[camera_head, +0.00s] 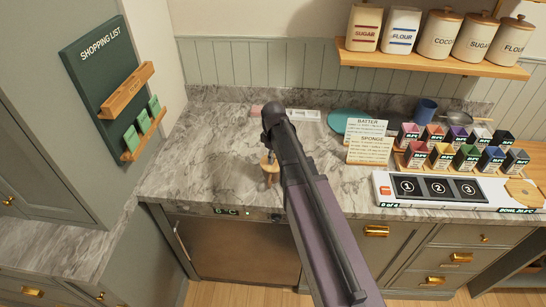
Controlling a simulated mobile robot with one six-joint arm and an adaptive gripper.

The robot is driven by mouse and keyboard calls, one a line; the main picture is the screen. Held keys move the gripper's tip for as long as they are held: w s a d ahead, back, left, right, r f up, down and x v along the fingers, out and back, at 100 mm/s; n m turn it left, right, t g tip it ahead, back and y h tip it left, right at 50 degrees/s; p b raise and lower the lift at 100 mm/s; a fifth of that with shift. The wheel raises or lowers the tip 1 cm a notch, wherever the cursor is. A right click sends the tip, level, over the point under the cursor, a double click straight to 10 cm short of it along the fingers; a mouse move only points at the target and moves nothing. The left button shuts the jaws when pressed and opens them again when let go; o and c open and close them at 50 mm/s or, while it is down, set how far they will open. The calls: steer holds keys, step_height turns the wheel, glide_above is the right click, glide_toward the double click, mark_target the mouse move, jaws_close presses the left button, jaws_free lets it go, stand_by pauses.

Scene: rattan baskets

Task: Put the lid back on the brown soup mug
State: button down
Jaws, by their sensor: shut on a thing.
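My arm reaches from the bottom of the view up over the marble counter (222,135), and its dark wrist bends down near the middle. My gripper (269,160) is small in the picture and partly hidden by my arm. It is shut on a small tan thing (271,174) low over or on the counter, near its front edge. I cannot tell whether this is the lid, the mug or part of the gripper's surroundings. I cannot make out a brown soup mug for certain; my arm covers part of the counter.
To the right stand recipe cards (369,146), a rack of several small coloured boxes (441,157), a blue mug (426,110) and a white board with numbered dark squares (438,187). A teal round thing (341,120) lies behind. The counter left of my gripper is clear.

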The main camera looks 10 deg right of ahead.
steer(key=shift+c, duration=1.9)
jaws_free()
steer(key=o, duration=0.4)
steer(key=shift+r, duration=0.1)
steer(key=shift+r+p, duration=3.45)
steer(key=shift+p, duration=0.1)
jaws_close()
